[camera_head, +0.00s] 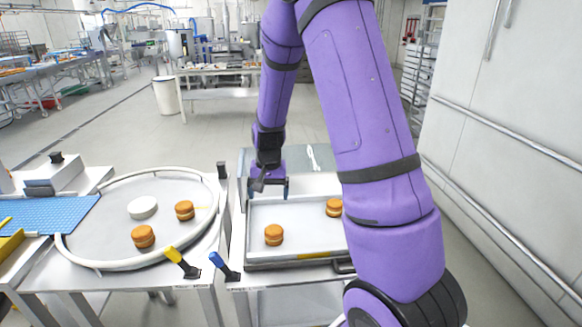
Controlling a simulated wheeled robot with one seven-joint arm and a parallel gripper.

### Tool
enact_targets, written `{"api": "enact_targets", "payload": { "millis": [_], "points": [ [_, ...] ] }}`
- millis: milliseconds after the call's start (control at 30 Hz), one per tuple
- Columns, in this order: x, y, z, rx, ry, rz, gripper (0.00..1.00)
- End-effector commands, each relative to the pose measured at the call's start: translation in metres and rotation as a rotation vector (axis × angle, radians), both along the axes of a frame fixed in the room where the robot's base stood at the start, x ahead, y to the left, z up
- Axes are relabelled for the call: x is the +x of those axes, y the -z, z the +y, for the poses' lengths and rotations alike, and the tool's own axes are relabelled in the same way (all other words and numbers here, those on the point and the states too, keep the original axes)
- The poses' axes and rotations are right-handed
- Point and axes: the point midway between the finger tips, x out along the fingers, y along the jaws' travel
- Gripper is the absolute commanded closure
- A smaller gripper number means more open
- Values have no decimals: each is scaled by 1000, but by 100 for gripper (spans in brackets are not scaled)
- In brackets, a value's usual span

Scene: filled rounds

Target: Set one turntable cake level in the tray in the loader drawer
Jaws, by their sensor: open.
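Two orange-brown cakes rest on the round turntable (96,215) at left: one cake (143,236) near its front and another cake (184,210) nearer its right side. A white round piece (142,207) lies beside them. The metal tray (290,258) sits in the loader drawer (283,267) at centre. One cake (274,235) stands level in the tray's front left, and another cake (334,207) stands farther back, beside my arm. My gripper (269,190) is open and empty above the tray's back left edge. My arm hides the tray's right part.
A blue perforated mat (55,214) lies left of the turntable. A narrow gap separates the turntable table from the loader. A white cabinet (510,130) stands at right.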

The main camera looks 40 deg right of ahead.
Motion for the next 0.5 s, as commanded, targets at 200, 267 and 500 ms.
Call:
{"api": "enact_targets", "payload": {
  "millis": [200, 267, 500],
  "points": [
    [-24, -82, 31, 4, -124, -88, 9],
    [-33, -101, 38, 1, -158, -109, 9],
    [-79, -170, 66, -17, -296, -191, 9]
  ]
}}
